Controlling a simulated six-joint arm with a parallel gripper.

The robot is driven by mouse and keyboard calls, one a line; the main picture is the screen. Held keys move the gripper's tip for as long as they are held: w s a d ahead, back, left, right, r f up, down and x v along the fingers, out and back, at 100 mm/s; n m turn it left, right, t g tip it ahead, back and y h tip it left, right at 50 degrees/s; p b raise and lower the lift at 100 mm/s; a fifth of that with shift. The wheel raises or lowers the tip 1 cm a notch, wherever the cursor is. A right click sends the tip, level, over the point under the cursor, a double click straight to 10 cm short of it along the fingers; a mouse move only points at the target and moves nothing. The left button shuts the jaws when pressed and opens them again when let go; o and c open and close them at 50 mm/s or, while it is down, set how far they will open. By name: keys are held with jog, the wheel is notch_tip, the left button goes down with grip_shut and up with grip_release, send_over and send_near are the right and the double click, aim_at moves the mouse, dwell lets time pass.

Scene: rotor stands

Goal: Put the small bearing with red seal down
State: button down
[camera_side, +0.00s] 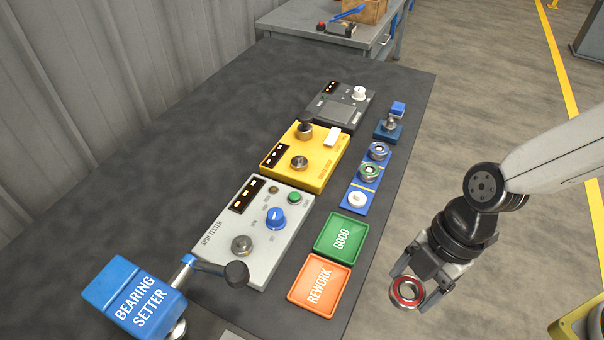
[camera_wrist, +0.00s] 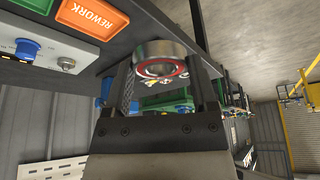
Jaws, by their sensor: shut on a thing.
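The small bearing with red seal (camera_side: 407,292) is a steel ring with a red band around its hole. My gripper (camera_side: 408,285) is shut on it and holds it in the air, beyond the table's right edge, to the right of the REWORK tray. In the wrist view the bearing (camera_wrist: 160,62) sits between the two fingertips, its red band showing. The orange REWORK tray (camera_side: 336,267) and the green GOOD tray (camera_side: 358,222) lie on the table near that edge, and both look empty. The REWORK tray also shows at the top left of the wrist view (camera_wrist: 60,25).
A blue rack (camera_side: 354,201) behind the trays holds two bearings and a white round piece. A grey spin tester (camera_side: 225,255), a yellow tester (camera_side: 280,172) and a blue bearing setter (camera_side: 105,288) with a lever stand on the table (camera_side: 150,150). Its left part is clear.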

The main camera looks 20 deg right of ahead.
jog(key=shift+w+a, duration=0.1)
send_near(319, 286)
jog(key=shift+s+a+f, duration=0.55)
jog(key=shift+s+a, duration=0.25)
jog(key=shift+s, duration=0.05)
jog(key=shift+w+a+f, duration=0.35)
jog(key=shift+w+f, duration=0.1)
jog(key=shift+f, duration=0.15)
jog(key=shift+w+a+f, duration=0.1)
jog(key=shift+f, duration=0.1)
jog(key=shift+w+f, duration=0.1)
jog(key=shift+f, duration=1.55)
jog(key=shift+f, duration=0.15)
